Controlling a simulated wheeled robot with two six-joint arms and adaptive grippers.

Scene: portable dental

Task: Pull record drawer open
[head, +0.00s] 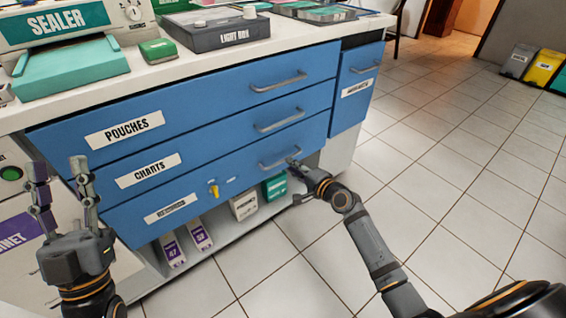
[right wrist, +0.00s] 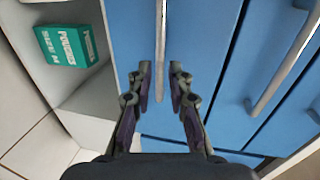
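A blue cabinet has three stacked wide drawers. The top is labelled POUCHES and the middle CHARTS. The bottom drawer (head: 225,170) has a label (head: 171,208) too small to read surely, a yellow key and a silver bar handle (head: 281,156); it looks closed. My right gripper (head: 294,163) is at the right end of this handle. In the right wrist view the handle (right wrist: 161,45) runs between the parted fingertips of my right gripper (right wrist: 161,72); firm contact is not visible. My left gripper (head: 58,165) is open and empty at the left, away from the drawers.
The open shelf below holds several boxes, including a teal one (head: 274,187) that also shows in the right wrist view (right wrist: 68,45). A narrow drawer (head: 352,92) is at the right. The sealer (head: 60,30) and light box (head: 215,30) stand on the worktop.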

